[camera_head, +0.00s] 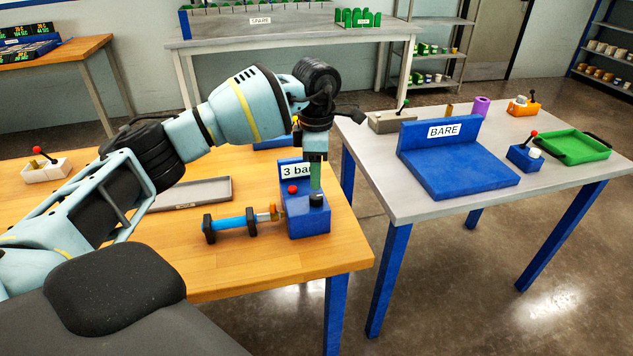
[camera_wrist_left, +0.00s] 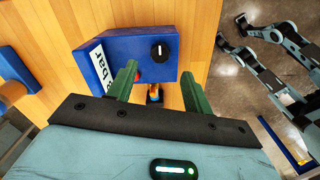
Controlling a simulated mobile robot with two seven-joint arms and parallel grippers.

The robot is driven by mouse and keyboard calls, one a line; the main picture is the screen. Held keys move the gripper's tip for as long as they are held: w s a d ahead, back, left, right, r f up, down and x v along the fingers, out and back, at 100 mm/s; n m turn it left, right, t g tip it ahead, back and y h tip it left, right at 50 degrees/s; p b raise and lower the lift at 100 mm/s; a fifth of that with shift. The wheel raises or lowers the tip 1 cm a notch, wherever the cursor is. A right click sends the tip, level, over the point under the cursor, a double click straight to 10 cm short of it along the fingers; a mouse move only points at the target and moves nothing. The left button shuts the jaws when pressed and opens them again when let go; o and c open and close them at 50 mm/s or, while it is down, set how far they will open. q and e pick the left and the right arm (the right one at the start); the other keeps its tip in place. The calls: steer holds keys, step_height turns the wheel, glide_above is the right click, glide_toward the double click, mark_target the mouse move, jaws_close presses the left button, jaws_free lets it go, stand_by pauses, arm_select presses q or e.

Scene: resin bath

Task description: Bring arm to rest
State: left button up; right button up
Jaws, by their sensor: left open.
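My left arm comes in from the left in the head view and bends down over the wooden table. Its gripper (camera_head: 315,170) points down at the blue box (camera_head: 308,222) marked "3 bar", by its black knob (camera_head: 316,200). The wrist view shows the two green fingers (camera_wrist_left: 160,82) spread apart with nothing held between them. They are close above the box (camera_wrist_left: 138,48), and its black knob (camera_wrist_left: 159,50) lies between and beyond them. I cannot tell whether they touch the box. My right gripper is not in view.
A blue cylinder with black end rings (camera_head: 232,223) lies beside the box. A grey tray (camera_head: 215,191) is behind it. The grey table (camera_head: 400,205) on the right carries a blue "BARE" stand (camera_head: 470,180) and a green tray (camera_head: 575,145). Floor shows between the tables.

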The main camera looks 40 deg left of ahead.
arm_select(q)
steer(key=shift+r, duration=0.55)
